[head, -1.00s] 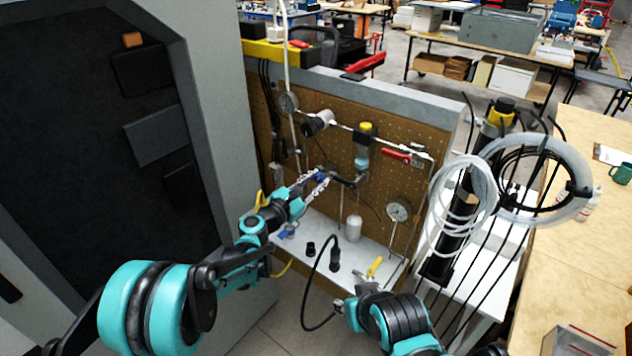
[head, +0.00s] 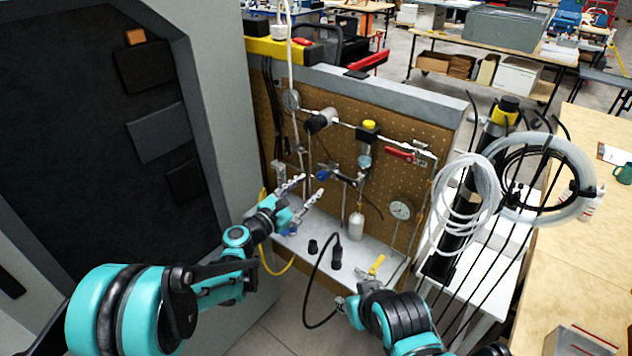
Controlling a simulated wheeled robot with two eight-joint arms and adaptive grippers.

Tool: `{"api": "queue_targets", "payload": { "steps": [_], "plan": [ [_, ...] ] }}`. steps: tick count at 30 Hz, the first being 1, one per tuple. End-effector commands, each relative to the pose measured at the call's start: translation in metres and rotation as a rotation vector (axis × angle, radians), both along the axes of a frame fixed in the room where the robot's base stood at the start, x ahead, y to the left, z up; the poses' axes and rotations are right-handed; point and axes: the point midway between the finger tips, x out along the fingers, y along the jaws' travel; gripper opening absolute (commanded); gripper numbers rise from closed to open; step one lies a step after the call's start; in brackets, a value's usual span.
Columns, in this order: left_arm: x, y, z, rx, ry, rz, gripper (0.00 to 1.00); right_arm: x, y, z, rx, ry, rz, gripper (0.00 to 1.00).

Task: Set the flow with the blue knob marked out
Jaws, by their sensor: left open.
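A blue knob (head: 322,174) sits on the pipework of the brown perforated panel, left of its middle. My left gripper (head: 309,187) is open, its two fingers spread and empty. A second blue part (head: 291,230) shows low by the white shelf, partly hidden by my left gripper. No marking can be read on either. My right arm is at the bottom, below the shelf; its gripper's fingers are not clear enough to judge.
The panel also carries gauges (head: 400,209), a red lever (head: 400,154) and a yellow-capped regulator (head: 369,128). The white shelf (head: 372,252) holds black fittings and a yellow-handled valve (head: 376,265). Tubing coils (head: 462,205) hang at right; a grey cabinet wall (head: 220,100) stands close left.

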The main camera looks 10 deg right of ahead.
Motion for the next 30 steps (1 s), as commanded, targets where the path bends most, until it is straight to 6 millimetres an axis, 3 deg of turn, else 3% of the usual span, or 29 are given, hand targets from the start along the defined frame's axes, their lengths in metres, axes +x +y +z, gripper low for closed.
{"api": "queue_targets", "payload": {
  "steps": [3, 10, 30],
  "plan": [
    [-0.016, 0.022, 0.0, 0.0, 0.0, 0.002, 0.46, 0.0, 0.0, 0.0, 0.0, 0.0, 0.0, 0.34],
    [-0.036, 0.047, 0.0, 0.0, 0.0, 0.002, 0.46, 0.0, 0.0, 0.0, 0.0, 0.0, 0.0, 0.34],
    [-0.045, 0.054, 0.003, 0.057, -0.03, 0.0, 0.46, 0.0, 0.0, 0.0, 0.0, 0.0, 0.0, 0.34]
  ]
}}
